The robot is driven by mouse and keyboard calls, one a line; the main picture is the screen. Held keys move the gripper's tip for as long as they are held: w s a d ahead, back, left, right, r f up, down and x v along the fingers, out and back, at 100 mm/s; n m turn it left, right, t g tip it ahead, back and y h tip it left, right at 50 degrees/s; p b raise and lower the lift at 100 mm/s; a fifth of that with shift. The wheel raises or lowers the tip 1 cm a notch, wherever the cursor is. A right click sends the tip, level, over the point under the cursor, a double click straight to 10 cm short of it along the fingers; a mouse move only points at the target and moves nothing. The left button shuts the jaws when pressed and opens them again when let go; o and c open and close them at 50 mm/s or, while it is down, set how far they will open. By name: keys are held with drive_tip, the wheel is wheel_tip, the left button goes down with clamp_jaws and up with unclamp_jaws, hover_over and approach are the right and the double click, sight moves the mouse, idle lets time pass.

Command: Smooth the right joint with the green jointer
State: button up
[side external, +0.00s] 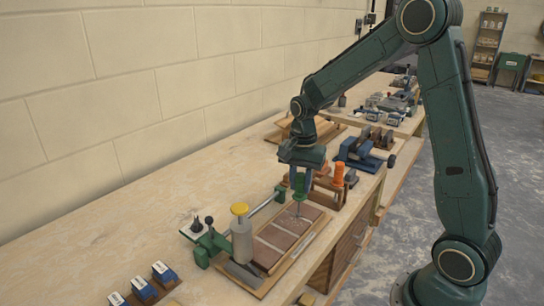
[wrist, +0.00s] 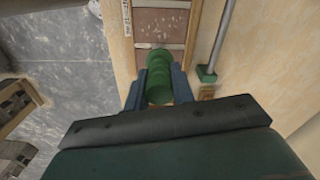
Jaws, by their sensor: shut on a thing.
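My gripper (side external: 300,183) is shut on the green jointer (side external: 299,188), holding it upright by its green handle. In the wrist view the green handle (wrist: 159,77) sits between the two blue fingers. The jointer is over the far part of the brick panel (side external: 283,235), which has reddish bricks with pale joints between them on a wooden board. The jointer's tip is at or just above the panel; I cannot tell if it touches a joint. The wrist view shows part of the panel (wrist: 160,27) beyond the handle.
An orange-handled tool (side external: 339,174) stands in a wooden rack just behind. A metal cylinder with a yellow knob (side external: 241,235) and a green clamp (side external: 208,245) stand at the panel's near left. Blue boxes (side external: 163,271) lie in front. A blue vise (side external: 360,153) is farther back. The bench's left is clear.

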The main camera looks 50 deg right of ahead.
drive_tip(key=shift+s, duration=0.2)
drive_tip(key=shift+s, duration=0.5)
drive_tip(key=shift+s+f, duration=0.1)
drive_tip(key=shift+s, duration=0.15)
idle(0.3)
drive_tip(key=shift+s, duration=0.1)
drive_tip(key=shift+s, duration=0.45)
drive_tip(key=shift+s, duration=0.2)
drive_tip(key=shift+s+r, duration=0.2)
drive_tip(key=shift+s, duration=0.15)
drive_tip(key=shift+s, duration=0.1)
drive_tip(key=shift+r, duration=0.1)
idle(0.4)
